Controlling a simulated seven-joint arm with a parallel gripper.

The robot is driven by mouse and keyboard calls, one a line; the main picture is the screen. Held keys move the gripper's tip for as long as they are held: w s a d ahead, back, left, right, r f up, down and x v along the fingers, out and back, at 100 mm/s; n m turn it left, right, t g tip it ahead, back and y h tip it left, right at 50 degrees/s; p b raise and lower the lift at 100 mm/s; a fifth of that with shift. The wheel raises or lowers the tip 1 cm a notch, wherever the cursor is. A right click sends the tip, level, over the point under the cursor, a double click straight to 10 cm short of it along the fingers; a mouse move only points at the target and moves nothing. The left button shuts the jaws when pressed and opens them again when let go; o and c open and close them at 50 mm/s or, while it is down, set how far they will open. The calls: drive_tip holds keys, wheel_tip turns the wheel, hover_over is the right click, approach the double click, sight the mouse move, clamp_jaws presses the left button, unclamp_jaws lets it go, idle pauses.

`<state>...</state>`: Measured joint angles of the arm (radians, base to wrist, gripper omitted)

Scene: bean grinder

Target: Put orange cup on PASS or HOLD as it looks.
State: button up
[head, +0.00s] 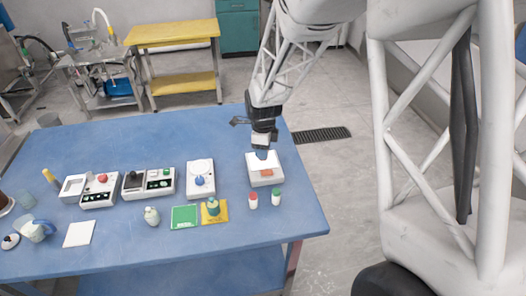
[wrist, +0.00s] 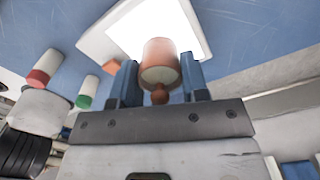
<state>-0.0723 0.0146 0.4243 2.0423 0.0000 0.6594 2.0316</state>
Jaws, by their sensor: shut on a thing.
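An orange cup (wrist: 160,62) with a small round knob sits between the two blue fingers of my gripper (wrist: 157,84) in the wrist view. My gripper is shut on it. In the head view my gripper (head: 262,153) is over the white box (head: 252,179) at the right of the table, and the cup is not clear there. The box's bright panel (wrist: 197,35) is behind the cup; I cannot tell if they touch.
A red-capped bottle (head: 253,201) and a green-capped bottle (head: 276,198) stand in front of the box. A white device with a blue knob (head: 200,181) is left of it. Several devices and a pale jar (head: 152,217) stand farther left. The table's right edge is close.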

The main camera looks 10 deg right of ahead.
drive_tip(key=shift+s+r, duration=0.25)
drive_tip(key=shift+r, duration=0.4)
drive_tip(key=shift+s+r, duration=0.25)
drive_tip(key=shift+r, duration=0.35)
drive_tip(key=s, duration=0.5)
drive_tip(key=s+r, duration=0.1)
drive_tip(key=s, duration=0.4)
drive_tip(key=s+d, duration=0.1)
drive_tip(key=s, duration=0.4)
drive_tip(key=shift+r, duration=0.15)
drive_tip(key=shift+a, duration=0.1)
drive_tip(key=s+a+f+n, duration=0.1)
drive_tip(key=s+a+n, duration=0.5)
drive_tip(key=a, duration=0.3)
drive_tip(key=s+a+f+n, duration=0.1)
drive_tip(key=s+a+n, duration=0.6)
drive_tip(key=a, duration=0.3)
drive_tip(key=shift+f, duration=0.15)
drive_tip(key=shift+a, duration=0.1)
